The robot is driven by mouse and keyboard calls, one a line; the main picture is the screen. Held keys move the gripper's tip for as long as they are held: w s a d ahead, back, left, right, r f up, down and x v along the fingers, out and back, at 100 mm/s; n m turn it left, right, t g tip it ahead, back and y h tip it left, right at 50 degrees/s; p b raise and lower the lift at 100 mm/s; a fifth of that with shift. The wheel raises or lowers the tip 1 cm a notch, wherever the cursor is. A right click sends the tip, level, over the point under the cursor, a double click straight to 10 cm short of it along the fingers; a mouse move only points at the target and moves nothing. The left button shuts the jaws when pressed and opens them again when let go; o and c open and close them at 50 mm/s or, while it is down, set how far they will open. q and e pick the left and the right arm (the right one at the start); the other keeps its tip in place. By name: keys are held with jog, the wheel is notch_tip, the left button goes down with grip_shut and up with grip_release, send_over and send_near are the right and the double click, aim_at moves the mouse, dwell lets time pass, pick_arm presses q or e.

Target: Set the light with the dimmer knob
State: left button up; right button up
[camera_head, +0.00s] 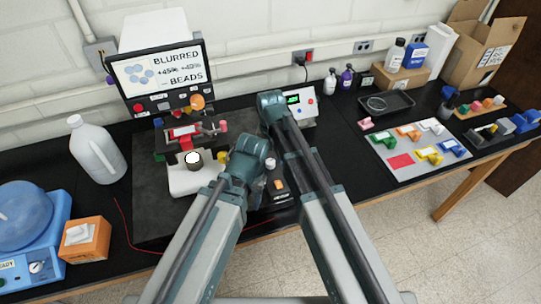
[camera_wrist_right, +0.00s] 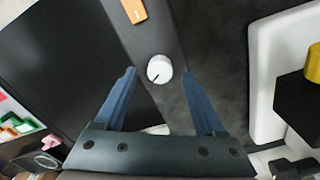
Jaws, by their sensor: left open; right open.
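The white round dimmer knob (camera_wrist_right: 159,69) with a dark pointer line sits on a dark box (camera_wrist_right: 150,40) with an orange part (camera_wrist_right: 134,10). My right gripper (camera_wrist_right: 161,72) is open, its two blue fingers pointing at the knob from either side with gaps showing. In the head view the dimmer box (camera_head: 282,196) is partly hidden by my arms. My right gripper (camera_head: 270,104) is the upper one there. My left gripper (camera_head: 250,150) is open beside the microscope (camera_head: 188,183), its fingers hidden. The microscope has a bright round spot (camera_head: 193,158). The screen (camera_head: 164,75) reads "BLURRED", percentages and "BEADS".
A white jug (camera_head: 97,150), blue machine (camera_head: 30,228) and orange box (camera_head: 85,240) stand at left. A small device with a green display (camera_head: 293,99) is behind my right gripper. A black tray (camera_head: 387,103) and a mat with coloured parts (camera_head: 400,160) lie at right.

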aim_at(270, 161)
notch_tip(270, 161, up, 12)
jog(key=p, duration=1)
jog(key=shift+f, duration=0.25)
